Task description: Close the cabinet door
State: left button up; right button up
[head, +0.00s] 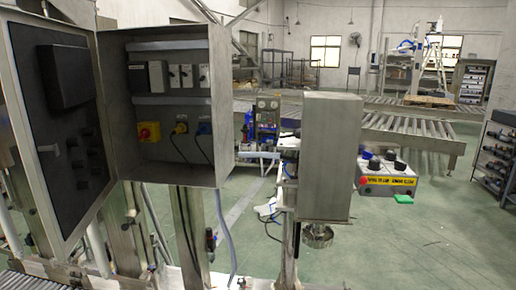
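A grey metal cabinet (216,110) stands at the upper left with its front open. Its door (62,135) hangs open on the left side, swung out toward me, and shows a dark inner face with a black box and several round parts. Inside the cabinet are white breakers (180,77), a yellow and red switch (149,132), a yellow plug and a blue plug with dark cables. Neither of my grippers shows in the head view.
A tall grey metal box (330,150) stands on a post right of the cabinet. A control box with knobs (387,180) sits beside it. Roller conveyors (410,128) cross behind. A shelf rack (495,155) is at the right edge. Green floor (430,235) is clear at lower right.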

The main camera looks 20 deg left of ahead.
aim_at(51, 81)
jog(key=u, duration=1.8)
jog(key=k+j+u, duration=0.1)
jog(key=j, duration=0.15)
jog(key=j+u, duration=0.15)
jog(key=k+j, duration=0.05)
jog(key=j, duration=0.05)
